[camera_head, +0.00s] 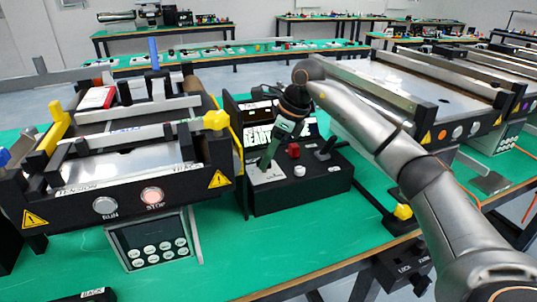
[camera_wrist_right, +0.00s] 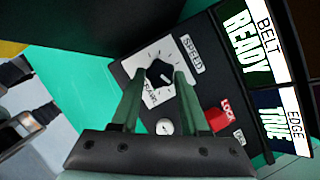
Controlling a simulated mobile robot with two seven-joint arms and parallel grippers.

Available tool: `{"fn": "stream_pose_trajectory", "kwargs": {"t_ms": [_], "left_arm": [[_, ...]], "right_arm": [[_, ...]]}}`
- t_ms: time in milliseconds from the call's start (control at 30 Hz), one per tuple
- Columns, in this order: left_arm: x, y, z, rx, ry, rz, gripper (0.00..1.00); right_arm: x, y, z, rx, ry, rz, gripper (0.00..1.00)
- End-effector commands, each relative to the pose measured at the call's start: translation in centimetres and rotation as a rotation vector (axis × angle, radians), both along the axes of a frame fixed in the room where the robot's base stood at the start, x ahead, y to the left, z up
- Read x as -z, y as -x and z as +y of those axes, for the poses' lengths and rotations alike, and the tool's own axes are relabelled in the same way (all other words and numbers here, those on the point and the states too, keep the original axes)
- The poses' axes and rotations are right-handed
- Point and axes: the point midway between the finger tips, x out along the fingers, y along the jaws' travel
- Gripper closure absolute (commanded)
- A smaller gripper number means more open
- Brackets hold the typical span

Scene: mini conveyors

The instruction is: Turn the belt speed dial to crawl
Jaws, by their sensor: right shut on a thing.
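The belt speed dial (camera_wrist_right: 160,74) is a dark knob on a white plate marked SPEED in the right wrist view. The plate (camera_wrist_right: 148,52) has tick marks and a word that is partly covered. My right gripper (camera_wrist_right: 160,80) has its two green fingers on either side of the knob, shut on it. In the head view the right gripper (camera_head: 266,166) reaches down to the white plate (camera_head: 268,177) on the black control box (camera_head: 315,190) and hides the knob. I cannot read the dial's setting. My left gripper is not in view.
A red LOCK button (camera_head: 293,150), a white knob (camera_head: 300,171) and a black lever (camera_head: 324,147) sit close beside the dial. The screen (camera_wrist_right: 245,45) reads BELT READY. A mini conveyor (camera_head: 130,170) stands left of the box. Green table (camera_head: 290,245) is clear in front.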

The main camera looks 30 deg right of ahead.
Motion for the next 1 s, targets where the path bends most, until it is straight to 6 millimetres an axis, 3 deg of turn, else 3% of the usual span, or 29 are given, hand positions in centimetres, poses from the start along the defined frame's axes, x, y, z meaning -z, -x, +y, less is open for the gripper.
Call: {"fn": "stream_pose_trajectory", "kwargs": {"t_ms": [100, 567, 1000], "left_arm": [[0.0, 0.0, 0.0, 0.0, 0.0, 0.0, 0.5], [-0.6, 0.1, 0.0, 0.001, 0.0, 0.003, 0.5], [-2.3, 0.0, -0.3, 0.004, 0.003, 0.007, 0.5]], "right_arm": [[0.0, 0.0, 0.0, 0.0, -0.001, 0.001, 1.0], [-0.2, 0.1, 0.1, 0.077, 0.0, 0.001, 1.0], [-0.3, 0.3, 0.5, 0.438, 0.002, 0.0, 1.0]]}}
